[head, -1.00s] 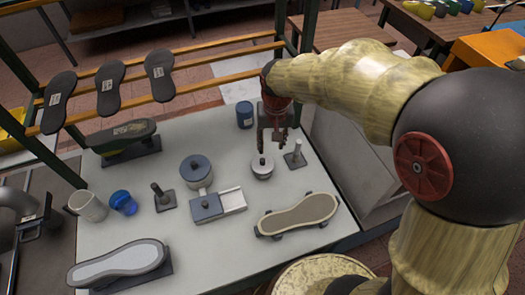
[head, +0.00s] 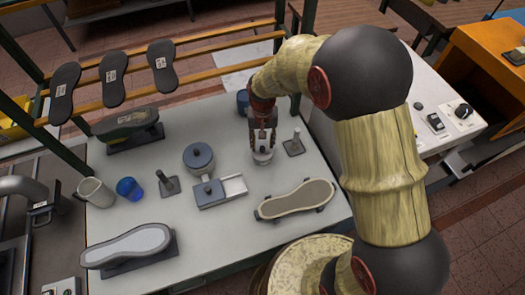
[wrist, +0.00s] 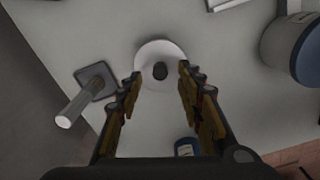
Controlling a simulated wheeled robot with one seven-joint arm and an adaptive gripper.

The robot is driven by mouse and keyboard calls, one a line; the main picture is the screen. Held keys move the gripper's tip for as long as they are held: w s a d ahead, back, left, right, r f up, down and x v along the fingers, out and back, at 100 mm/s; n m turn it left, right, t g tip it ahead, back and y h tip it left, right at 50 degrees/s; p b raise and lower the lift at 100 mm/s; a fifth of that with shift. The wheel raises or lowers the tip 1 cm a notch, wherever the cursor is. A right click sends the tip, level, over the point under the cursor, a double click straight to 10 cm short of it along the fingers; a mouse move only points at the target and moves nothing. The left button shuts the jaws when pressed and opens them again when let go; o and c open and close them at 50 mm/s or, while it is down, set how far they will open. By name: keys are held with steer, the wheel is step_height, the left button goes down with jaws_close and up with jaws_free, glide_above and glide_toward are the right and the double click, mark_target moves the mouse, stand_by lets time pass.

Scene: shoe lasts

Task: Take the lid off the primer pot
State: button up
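A small white pot (head: 263,156) with a pale lid stands on the workbench below my gripper (head: 262,143). In the wrist view its round lid (wrist: 159,48) has a dark knob (wrist: 160,71) at the centre. My gripper is open, with one finger on each side of the knob in that view. The fingers look apart from the knob; their height above the lid is hard to tell. A larger grey pot (head: 199,164) with a blue-grey knobbed lid stands to the left. No label shows which one is the primer pot.
A post on a square base (head: 294,146) stands close right of the white pot. A blue jar (head: 243,102) is behind it.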

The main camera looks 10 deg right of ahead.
step_height(320, 180, down, 2)
steer(key=shift+c, duration=0.4)
steer(key=c, duration=0.8)
steer(key=shift+r, duration=0.15)
steer(key=shift+c, duration=0.2)
